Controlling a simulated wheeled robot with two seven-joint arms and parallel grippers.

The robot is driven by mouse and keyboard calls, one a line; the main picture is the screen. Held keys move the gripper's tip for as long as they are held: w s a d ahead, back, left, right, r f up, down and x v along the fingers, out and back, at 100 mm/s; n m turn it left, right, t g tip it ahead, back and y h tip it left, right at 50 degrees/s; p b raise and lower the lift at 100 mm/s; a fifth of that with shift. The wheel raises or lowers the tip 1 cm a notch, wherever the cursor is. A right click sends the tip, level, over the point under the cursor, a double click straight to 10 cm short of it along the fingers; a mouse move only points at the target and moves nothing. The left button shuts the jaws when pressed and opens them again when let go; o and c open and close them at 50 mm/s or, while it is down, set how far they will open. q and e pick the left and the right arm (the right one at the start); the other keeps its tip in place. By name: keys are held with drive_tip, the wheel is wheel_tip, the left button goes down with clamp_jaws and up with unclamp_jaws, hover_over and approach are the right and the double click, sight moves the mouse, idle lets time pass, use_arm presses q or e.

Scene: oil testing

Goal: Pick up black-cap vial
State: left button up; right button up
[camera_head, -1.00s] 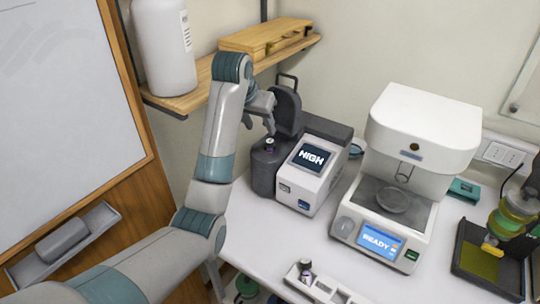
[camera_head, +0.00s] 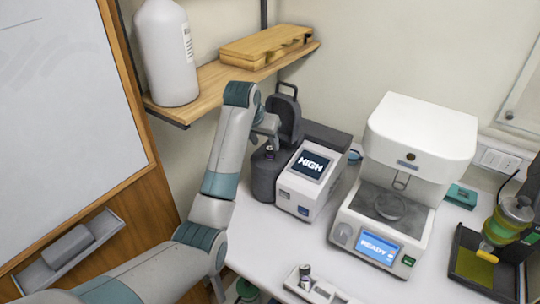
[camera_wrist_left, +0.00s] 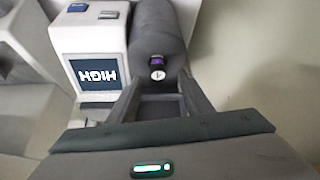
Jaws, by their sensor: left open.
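A small dark vial (camera_head: 269,152) stands in the top of the dark cylindrical well (camera_head: 264,178) of the analyser. In the left wrist view the vial (camera_wrist_left: 157,68) shows a purple band and a pale round face with a dark mark. My left gripper (camera_head: 271,136) is just above and beside it, open and empty. In the left wrist view the two fingers of the gripper (camera_wrist_left: 160,95) stand apart, with the vial beyond their tips. Another dark-topped vial (camera_head: 305,272) stands in the white rack (camera_head: 320,290) at the table's front. My right gripper is out of view.
The analyser (camera_head: 312,180) reads HIGH, and its dark lid (camera_head: 284,118) stands raised behind the well. A white instrument (camera_head: 410,150) reading READY stands to the right. A wooden shelf (camera_head: 205,92) with a white bottle (camera_head: 166,55) is at upper left. A dark tray (camera_head: 478,270) sits far right.

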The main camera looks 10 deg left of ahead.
sight(270, 148)
use_arm(q)
drive_tip(key=shift+w+d+f+p, duration=0.15)
drive_tip(key=shift+w+p, duration=0.05)
drive_tip(key=shift+p, duration=0.15)
drive_tip(key=p+x, duration=0.1)
drive_tip(key=x, duration=0.2)
drive_tip(key=shift+d+p, duration=0.1)
drive_tip(key=shift+p, duration=0.25)
drive_tip(key=shift+w+f, duration=0.25)
drive_tip(key=shift+f, duration=0.15)
drive_tip(key=c, duration=1.2)
